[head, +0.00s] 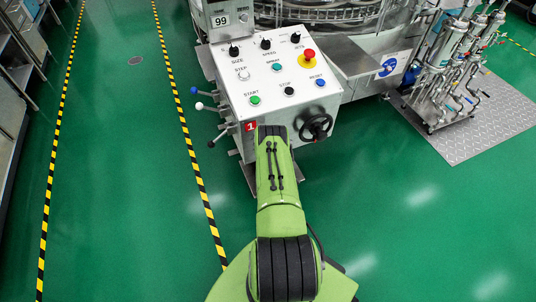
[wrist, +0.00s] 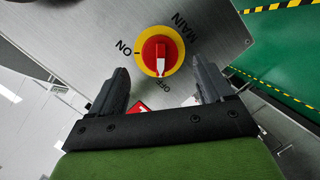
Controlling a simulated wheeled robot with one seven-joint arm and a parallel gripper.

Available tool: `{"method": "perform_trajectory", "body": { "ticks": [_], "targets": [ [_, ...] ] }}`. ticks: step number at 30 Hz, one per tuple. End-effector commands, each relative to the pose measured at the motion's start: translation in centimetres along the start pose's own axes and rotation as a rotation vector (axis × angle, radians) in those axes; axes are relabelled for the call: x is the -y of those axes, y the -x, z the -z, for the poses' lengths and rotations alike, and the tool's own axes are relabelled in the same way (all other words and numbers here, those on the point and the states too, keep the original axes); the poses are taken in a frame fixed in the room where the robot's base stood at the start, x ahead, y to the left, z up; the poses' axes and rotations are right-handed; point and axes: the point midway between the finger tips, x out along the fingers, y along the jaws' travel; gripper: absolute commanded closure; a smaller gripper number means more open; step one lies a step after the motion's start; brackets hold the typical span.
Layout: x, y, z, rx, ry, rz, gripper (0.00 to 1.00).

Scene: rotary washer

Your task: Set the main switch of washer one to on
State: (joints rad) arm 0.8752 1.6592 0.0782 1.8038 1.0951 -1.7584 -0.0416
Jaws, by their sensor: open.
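The main switch (wrist: 161,52) is in the wrist view, a red knob on a yellow disc on a grey metal face. The white tip of its handle points down, at the OFF mark; the ON mark and its tick are to the left. My gripper (wrist: 159,66) is open, with one dark finger to the left and one to the right of the switch. Nothing is held, and I cannot tell how near the face the fingertips are. In the head view the switch and gripper are hidden by my green arm. The red number 1 label (head: 251,127) of washer one shows there.
The sloped control panel (head: 270,78) bears several knobs and buttons and a red emergency button (head: 309,56). A black handwheel (head: 316,127) is right of my arm; levers (head: 207,107) stick out on the left.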

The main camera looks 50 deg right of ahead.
Motion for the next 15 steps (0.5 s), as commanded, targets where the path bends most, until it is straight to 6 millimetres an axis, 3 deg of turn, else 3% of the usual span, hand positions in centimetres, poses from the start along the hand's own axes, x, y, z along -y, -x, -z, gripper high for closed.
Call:
{"method": "perform_trajectory", "body": {
  "ticks": [9,15],
  "targets": [
    [0.5,-3.8,-0.2,-0.003,0.005,0.003,0.20],
    [0.0,-4.4,0.0,0.000,0.000,-0.002,0.20]
  ]
}}
